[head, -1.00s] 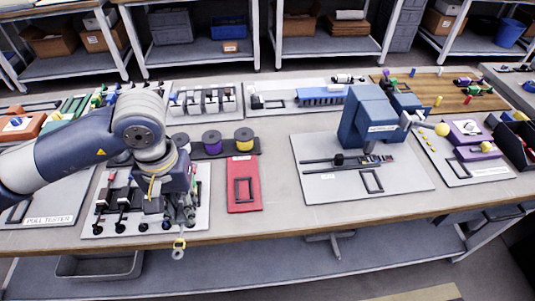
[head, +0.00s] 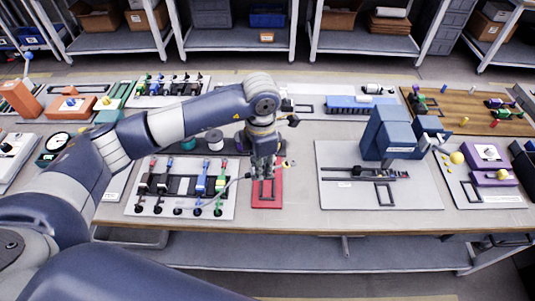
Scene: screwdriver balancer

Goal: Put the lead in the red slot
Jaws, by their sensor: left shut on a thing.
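The red plate (head: 276,203) lies on the bench, right of the board of lever clamps. Its black rectangular slot outline shows low on its face, partly hidden by my gripper. My left gripper (head: 264,173) points down over the upper part of the red plate and is shut on the lead. A small pale ring end of the lead (head: 290,163) sticks out to the right of the fingers. A thin grey cable runs down left from the fingers towards the clamp board. Whether the lead touches the plate I cannot tell. My right gripper is not in view.
The clamp board (head: 145,205) with blue, green and red levers stands just left of the red plate. A blue press machine (head: 388,135) stands on a white board to the right. Spools (head: 214,140) stand behind. Bare bench lies between plate and press board.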

